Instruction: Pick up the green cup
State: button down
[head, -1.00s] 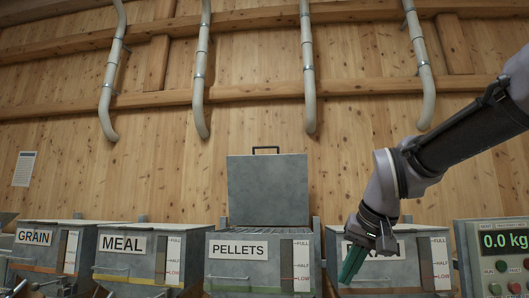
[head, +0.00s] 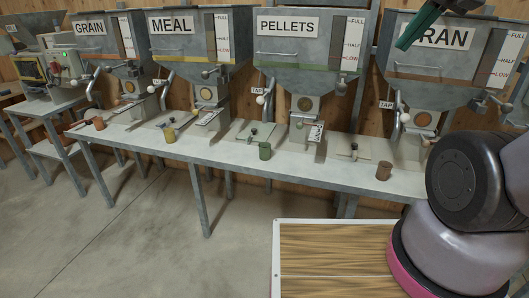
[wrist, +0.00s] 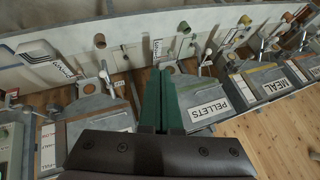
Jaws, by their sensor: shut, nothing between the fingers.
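The green cup (head: 265,151) stands upright on the long bench below the PELLETS hopper in the head view. It also shows small near the top of the wrist view (wrist: 184,28), beyond my fingertips. My gripper (head: 404,44) has green fingers and is at the top right of the head view, in front of the rightmost hopper, high above the bench and well apart from the cup. In the wrist view the fingers (wrist: 162,72) are together with nothing between them.
A brown cup (head: 384,170), a yellow cup (head: 170,134) and a reddish cup (head: 99,123) also stand along the bench (head: 225,152). Hoppers with spouts and tap levers line its back. A wood-topped surface (head: 335,255) is at the lower front. The floor at left is clear.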

aim_at(264, 148)
jog(key=i+j+z, duration=0.3)
jog(key=j, duration=1.25)
jog(key=j+z, duration=0.25)
jog(key=j, duration=1.25)
jog(key=i+j, duration=0.35)
jog(key=j, duration=0.15)
